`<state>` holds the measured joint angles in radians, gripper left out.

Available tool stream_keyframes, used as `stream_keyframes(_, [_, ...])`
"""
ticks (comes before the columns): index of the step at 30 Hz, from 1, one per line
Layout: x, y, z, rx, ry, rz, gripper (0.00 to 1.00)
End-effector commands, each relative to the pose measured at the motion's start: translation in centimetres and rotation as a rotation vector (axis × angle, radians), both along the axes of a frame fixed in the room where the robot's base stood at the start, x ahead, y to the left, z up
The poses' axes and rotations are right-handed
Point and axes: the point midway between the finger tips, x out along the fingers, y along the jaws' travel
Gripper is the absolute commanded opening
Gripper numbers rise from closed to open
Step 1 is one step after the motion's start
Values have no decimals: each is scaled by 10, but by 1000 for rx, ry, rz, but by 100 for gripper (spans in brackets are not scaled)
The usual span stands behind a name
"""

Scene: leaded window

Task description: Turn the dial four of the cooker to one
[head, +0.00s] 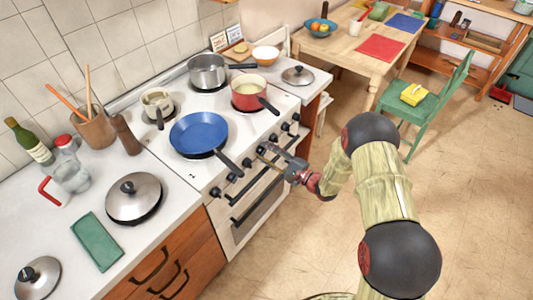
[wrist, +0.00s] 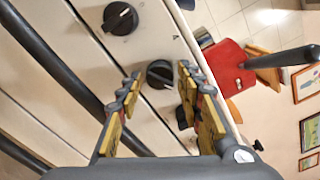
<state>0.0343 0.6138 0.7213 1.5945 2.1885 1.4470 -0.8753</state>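The white cooker (head: 180,170) has a row of black dials along its front. My gripper (head: 268,154) is at this front, near the middle of the row. In the wrist view my gripper (wrist: 159,78) is open, with its two yellow-padded fingers apart. A black dial (wrist: 159,74) with a pale pointer line shows between the fingertips; I cannot tell whether they touch it. A second black dial (wrist: 120,18) with a white mark sits above it in the picture, clear of the fingers. No readable numbers show, so I cannot tell which dial is four.
A blue pan (head: 199,132) and a red pot (head: 248,92) stand on the hob, their handles reaching towards the front edge. The dark oven handle (wrist: 62,72) runs beside the dials. Open floor (head: 290,235) lies in front of the cooker. A green chair (head: 430,105) stands beyond.

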Motion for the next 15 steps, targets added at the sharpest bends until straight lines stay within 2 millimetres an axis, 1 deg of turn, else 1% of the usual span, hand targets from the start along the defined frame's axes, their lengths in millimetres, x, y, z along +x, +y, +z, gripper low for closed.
stream_keyframes(1, [0,0,0,0,0,0,41])
stream_keyframes(4, [0,0,0,0,0,0,46])
stream_keyframes(11, [0,0,0,0,0,0,46])
stream_keyframes(15, [-3,-5,0,0,0,-1,46])
